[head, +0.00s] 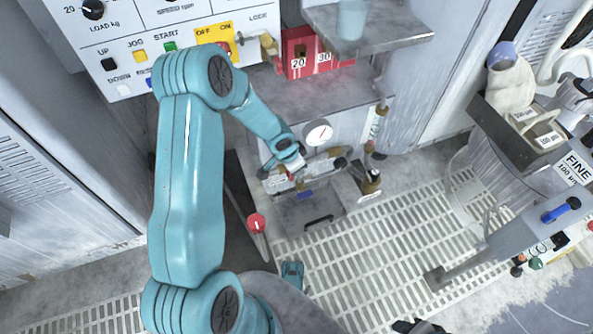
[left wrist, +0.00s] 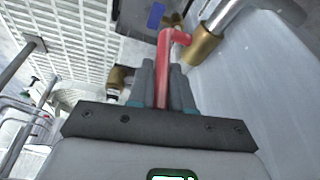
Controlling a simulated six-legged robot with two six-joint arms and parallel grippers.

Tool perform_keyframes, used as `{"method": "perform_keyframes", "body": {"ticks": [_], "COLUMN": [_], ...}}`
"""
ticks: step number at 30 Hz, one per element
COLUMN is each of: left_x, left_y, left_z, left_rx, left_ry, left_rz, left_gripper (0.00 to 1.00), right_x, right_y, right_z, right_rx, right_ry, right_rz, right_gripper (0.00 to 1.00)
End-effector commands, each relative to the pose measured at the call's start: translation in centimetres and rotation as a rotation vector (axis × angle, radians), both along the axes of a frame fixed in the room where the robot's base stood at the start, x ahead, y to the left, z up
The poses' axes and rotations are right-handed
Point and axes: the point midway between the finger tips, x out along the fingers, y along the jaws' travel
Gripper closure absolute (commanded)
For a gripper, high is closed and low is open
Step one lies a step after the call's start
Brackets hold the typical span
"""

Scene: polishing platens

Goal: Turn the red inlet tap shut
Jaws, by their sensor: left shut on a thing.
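The red inlet tap (left wrist: 164,75) shows in the left wrist view as a red bent lever. Its upper end turns to the right, towards a brass fitting (left wrist: 203,45) on a grey pipe. My left gripper (left wrist: 164,80) is shut on the lever's straight part, one finger on each side. In the head view my left arm reaches down to the pipework below the shelf, with the left gripper (head: 294,170) at the brass and grey fittings. The tap is mostly hidden there by the gripper.
A round gauge (head: 318,132) stands just above the left gripper. A red-topped lever (head: 256,222) stands at lower left. A metal shelf (head: 385,30) with a cup overhangs the pipework. Open grating (head: 370,255) covers the floor.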

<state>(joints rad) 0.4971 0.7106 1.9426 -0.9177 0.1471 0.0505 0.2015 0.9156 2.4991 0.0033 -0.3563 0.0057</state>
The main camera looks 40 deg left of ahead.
Motion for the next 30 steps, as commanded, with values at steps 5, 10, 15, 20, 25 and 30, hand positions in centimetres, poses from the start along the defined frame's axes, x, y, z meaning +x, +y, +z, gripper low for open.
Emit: {"method": "perform_keyframes", "body": {"ticks": [5,10,15,20,25,30], "left_x": [-0.88,-1.15,-1.14,-1.19,-1.32,-1.37], "left_y": [0.35,0.40,0.40,0.40,0.46,0.51], "left_z": [0.07,0.15,0.16,0.18,0.20,0.30], "left_rx": [-0.055,-0.088,-0.090,-0.089,-0.088,-0.087], "left_ry": [-0.098,-0.157,-0.168,-0.170,-0.169,-0.168], "left_rz": [0.003,0.001,-0.001,-0.002,-0.001,0.000], "left_gripper": [1.00,1.00,1.00,0.78,0.59,0.59], "right_x": [0.16,-0.02,-0.05,-0.06,-0.06,-0.06], "right_y": [-0.08,0.00,0.01,0.02,0.01,0.02], "right_z": [0.00,0.36,0.30,0.29,0.30,0.36], "right_rx": [-0.001,0.000,0.000,0.000,0.000,0.000], "right_ry": [-0.004,0.001,0.002,0.002,0.002,0.002], "right_rz": [-0.003,0.000,0.001,0.001,0.001,0.001], "right_gripper": [0.57,0.57,0.57,0.57,0.57,0.57]}}
